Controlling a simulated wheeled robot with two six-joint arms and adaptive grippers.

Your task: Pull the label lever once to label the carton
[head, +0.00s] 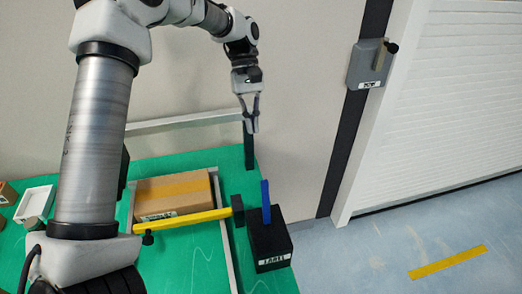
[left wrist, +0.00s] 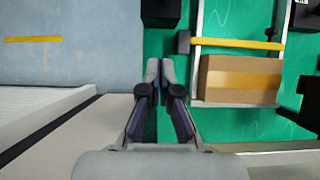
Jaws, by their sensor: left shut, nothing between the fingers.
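The blue label lever (head: 266,201) stands roughly upright on a black box marked LABEL (head: 269,248), at the right end of the green table. The brown carton (head: 172,195) lies to its left behind a yellow bar, with a small pale marking low on its front. The carton also shows in the left wrist view (left wrist: 240,79). My left gripper (head: 252,130) hangs above and behind the lever, apart from it. Its fingers are together and empty, as the left wrist view (left wrist: 159,66) also shows. The lever is not clear in that view. My right gripper is out of view.
A yellow bar (head: 188,220) crosses in front of the carton, ending near a dark post (head: 238,210). A white tray (head: 34,204) sits at the far left. A grey wall box with a lever (head: 372,62) hangs beside a white shutter.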

